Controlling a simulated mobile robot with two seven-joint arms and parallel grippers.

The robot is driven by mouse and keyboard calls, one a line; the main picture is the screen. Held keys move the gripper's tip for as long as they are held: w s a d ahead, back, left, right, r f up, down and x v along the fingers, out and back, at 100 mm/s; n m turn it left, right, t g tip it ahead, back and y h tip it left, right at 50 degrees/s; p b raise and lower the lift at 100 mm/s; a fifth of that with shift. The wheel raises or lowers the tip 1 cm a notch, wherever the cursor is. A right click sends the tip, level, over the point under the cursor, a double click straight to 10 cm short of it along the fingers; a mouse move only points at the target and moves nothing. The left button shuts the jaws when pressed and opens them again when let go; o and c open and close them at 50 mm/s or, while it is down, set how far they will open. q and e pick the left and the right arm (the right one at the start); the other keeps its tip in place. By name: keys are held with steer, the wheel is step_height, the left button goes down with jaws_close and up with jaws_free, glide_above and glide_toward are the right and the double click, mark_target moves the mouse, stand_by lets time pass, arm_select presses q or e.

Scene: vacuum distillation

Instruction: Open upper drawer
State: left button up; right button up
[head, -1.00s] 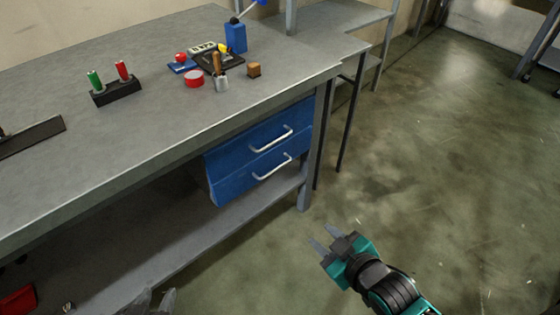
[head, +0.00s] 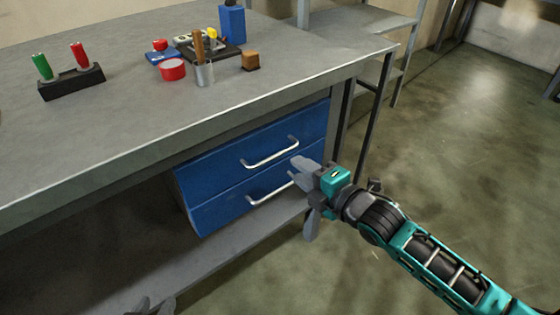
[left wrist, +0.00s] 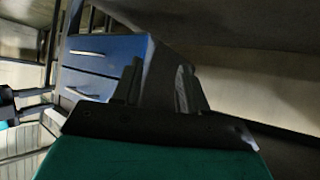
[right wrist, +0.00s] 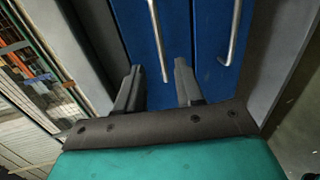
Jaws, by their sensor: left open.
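The blue upper drawer (head: 220,158) is shut under the bench, with a pale bar handle (head: 270,153) on its front. The blue lower drawer (head: 225,208) is below it, also shut, with its own handle (head: 268,193) partly hidden by my right gripper. My right gripper (head: 298,173) is open in front of the drawers' right part. In the right wrist view a handle (right wrist: 156,35) lines up between its fingers, not gripped. My left gripper (head: 150,306) is low at the bottom edge, away from the drawers; its open fingers show in the left wrist view (left wrist: 160,82).
The grey bench top (head: 120,140) overhangs the drawers. A lower shelf (head: 215,260) runs beneath them. On the bench stand a rack with green and red handles (head: 72,82), a red tin (head: 172,70) and a blue block (head: 232,22). Floor at right is clear.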

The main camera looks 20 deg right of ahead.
mark_target(277, 156)
steer(key=b+x, duration=0.2)
steer(key=x, duration=0.6)
steer(key=shift+w, duration=0.2)
steer(key=shift+c, duration=0.4)
jaws_close()
